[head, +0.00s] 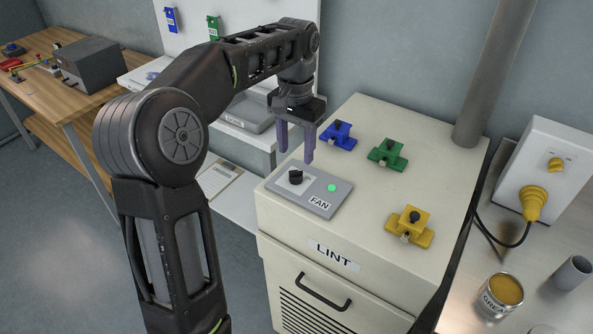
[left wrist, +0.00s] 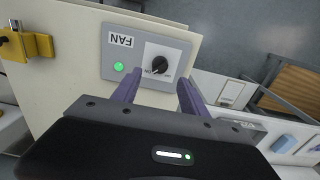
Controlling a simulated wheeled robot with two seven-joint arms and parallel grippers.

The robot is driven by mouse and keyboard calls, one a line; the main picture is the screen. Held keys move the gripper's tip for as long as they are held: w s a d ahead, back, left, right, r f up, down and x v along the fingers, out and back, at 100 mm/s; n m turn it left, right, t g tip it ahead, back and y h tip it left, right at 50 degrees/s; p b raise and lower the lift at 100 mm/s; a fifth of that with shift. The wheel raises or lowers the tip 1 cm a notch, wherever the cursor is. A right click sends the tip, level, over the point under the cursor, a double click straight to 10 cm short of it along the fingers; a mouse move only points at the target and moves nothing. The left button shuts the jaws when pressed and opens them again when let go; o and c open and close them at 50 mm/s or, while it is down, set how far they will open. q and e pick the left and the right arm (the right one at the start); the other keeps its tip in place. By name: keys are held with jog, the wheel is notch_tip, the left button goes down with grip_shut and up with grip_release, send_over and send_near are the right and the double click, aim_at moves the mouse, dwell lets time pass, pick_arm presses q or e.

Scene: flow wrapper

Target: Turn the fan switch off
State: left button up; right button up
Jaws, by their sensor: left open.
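The fan switch is a black rotary knob (head: 295,177) on a grey panel (head: 320,205) labelled FAN, on top of the cream LINT cabinet (head: 400,270). A green light (head: 332,188) glows beside the knob. My left gripper (head: 294,156) is open and empty, fingers pointing down, above and just behind the panel. In the left wrist view the knob (left wrist: 160,65) stands on a white plate, beyond and roughly between the two fingertips, apart from them. The green light (left wrist: 119,67) is lit there too. My right gripper is not in view.
Blue (head: 337,134), green (head: 387,154) and yellow (head: 410,226) clamp-like blocks stand on the cabinet top. A grey pipe (head: 490,75) rises at its back right. A tin (head: 500,294) and a yellow plug (head: 534,203) are at the right. The cabinet top's middle is clear.

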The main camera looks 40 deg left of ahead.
aim_at(296, 171)
pick_arm(q)
notch_tip(296, 171, down, 3)
jog(key=shift+r+b, duration=0.1)
jog(key=shift+b, duration=0.95)
notch_tip(296, 171, down, 3)
jog(key=shift+f, duration=0.65)
grip_shut()
